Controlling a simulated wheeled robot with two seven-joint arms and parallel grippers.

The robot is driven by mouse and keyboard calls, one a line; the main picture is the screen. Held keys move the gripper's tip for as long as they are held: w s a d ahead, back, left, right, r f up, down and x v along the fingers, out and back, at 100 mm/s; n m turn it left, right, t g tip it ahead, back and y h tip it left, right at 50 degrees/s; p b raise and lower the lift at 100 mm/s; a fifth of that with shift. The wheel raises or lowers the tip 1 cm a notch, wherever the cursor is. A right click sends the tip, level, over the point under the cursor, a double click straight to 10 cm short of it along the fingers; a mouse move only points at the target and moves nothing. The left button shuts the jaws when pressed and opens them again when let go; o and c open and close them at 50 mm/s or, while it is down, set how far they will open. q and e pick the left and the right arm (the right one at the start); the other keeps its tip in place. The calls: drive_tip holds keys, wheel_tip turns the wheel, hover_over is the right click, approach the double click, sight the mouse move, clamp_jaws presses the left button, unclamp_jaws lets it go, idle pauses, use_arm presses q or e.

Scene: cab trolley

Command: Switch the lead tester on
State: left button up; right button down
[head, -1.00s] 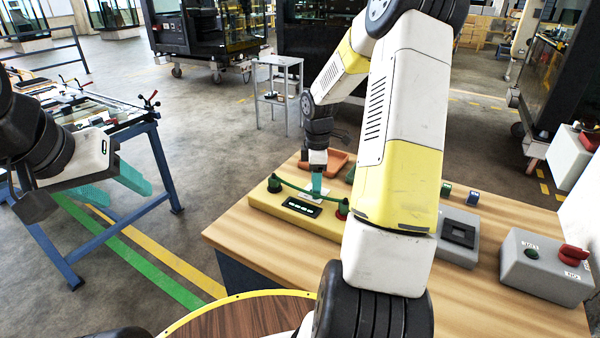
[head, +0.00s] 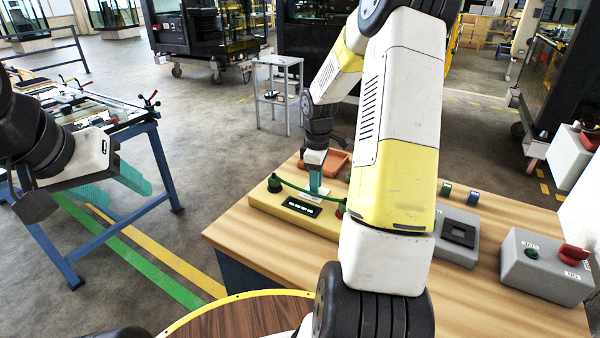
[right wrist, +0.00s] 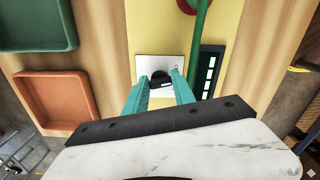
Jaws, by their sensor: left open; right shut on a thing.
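The lead tester (head: 262,201) is a long yellow box on the wooden bench; it also shows in the right wrist view (right wrist: 232,38). A green lead (head: 300,188) arches over it, and a dark panel (head: 301,207) carries several pale green marks. A white switch plate (right wrist: 149,63) with a black knob (right wrist: 160,79) sits beside the panel. My right gripper (head: 317,188) is over this plate, its teal fingers (right wrist: 161,86) on either side of the knob and shut on it. My left gripper (head: 112,185) is open and empty, away from the bench at the left.
An orange tray (right wrist: 52,97) and a green tray (right wrist: 35,22) lie beside the tester. A grey box with a red knob (head: 573,254) and a grey block with a dark square (head: 459,233) stand at the right. My right arm hides the bench's middle.

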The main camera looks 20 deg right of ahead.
drive_tip(key=m, duration=0.4)
drive_tip(key=shift+a+m, duration=0.1)
drive_tip(key=shift+m, duration=0.2)
drive_tip(key=m, duration=0.4)
drive_tip(key=shift+a, duration=0.1)
idle(0.4)
drive_tip(key=c, duration=1)
unclamp_jaws()
drive_tip(key=shift+c, duration=0.2)
wheel_tip(320, 180, up, 8)
drive_tip(key=shift+f, duration=0.25)
drive_tip(key=shift+r, duration=0.2)
